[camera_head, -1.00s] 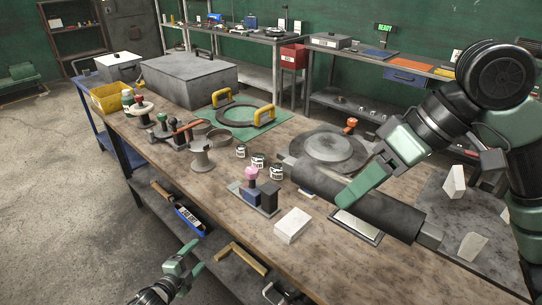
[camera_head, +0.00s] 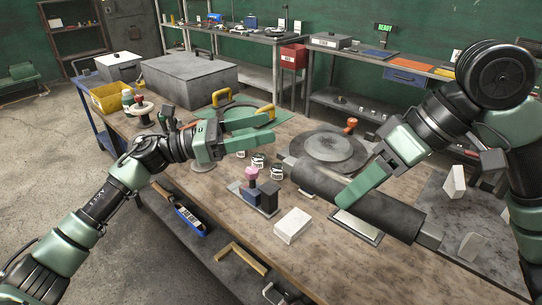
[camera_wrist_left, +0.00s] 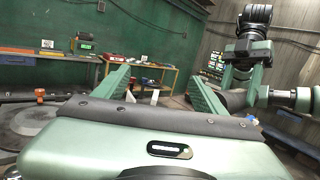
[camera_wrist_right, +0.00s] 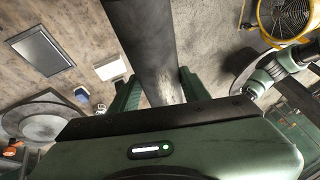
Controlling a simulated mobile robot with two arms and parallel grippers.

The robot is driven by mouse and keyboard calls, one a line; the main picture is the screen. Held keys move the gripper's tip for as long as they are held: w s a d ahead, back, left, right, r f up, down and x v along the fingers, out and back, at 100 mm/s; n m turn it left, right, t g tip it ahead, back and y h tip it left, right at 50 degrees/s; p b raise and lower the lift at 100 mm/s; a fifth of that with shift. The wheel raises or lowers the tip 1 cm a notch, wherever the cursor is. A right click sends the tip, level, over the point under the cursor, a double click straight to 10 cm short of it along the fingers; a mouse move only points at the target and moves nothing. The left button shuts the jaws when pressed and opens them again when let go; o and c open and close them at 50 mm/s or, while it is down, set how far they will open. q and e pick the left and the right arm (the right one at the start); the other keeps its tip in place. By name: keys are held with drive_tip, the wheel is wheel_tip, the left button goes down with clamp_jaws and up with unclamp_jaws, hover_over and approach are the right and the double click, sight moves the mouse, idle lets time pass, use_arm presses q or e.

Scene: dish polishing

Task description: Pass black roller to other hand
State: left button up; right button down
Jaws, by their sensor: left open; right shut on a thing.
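The black roller (camera_head: 392,210) is a long dark cylinder with a grey end block. It is held over the right part of the workbench, slanting from centre to lower right. My right gripper (camera_head: 350,195) is shut on it near its middle. In the right wrist view the roller (camera_wrist_right: 143,45) runs between the two green fingers (camera_wrist_right: 156,92). My left gripper (camera_head: 277,127) is open and empty, left of the roller and apart from it, above the bench. In the left wrist view its fingers (camera_wrist_left: 160,82) stand wide apart with nothing between them.
A round grey plate (camera_head: 327,150) lies behind the roller. Small labelled jars (camera_head: 258,161), a pink-knobbed stamp (camera_head: 252,174) and a white block (camera_head: 292,225) stand between the arms. A flat dark-framed plate (camera_head: 357,227) lies beneath the roller.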

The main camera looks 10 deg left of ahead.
use_arm(q)
drive_tip(key=s+d+r+m+g+y, duration=0.2)
drive_tip(key=s+d+r+m+g, duration=0.25)
drive_tip(key=s+m, duration=0.35)
use_arm(e)
drive_tip(key=shift+r, duration=0.1)
drive_tip(key=shift+s, duration=0.1)
use_arm(q)
drive_tip(key=m+y, duration=0.5)
drive_tip(key=m, duration=0.2)
approach(329, 188)
drive_tip(key=shift+g, duration=0.35)
drive_tip(key=x, duration=1.1)
drive_tip(key=shift+w+d+f, duration=0.2)
drive_tip(key=shift+w, duration=0.15)
drive_tip(key=shift+s+f, duration=0.1)
clamp_jaws()
use_arm(e)
drive_tip(key=c, duration=0.7)
unclamp_jaws()
drive_tip(key=shift+o, duration=0.3)
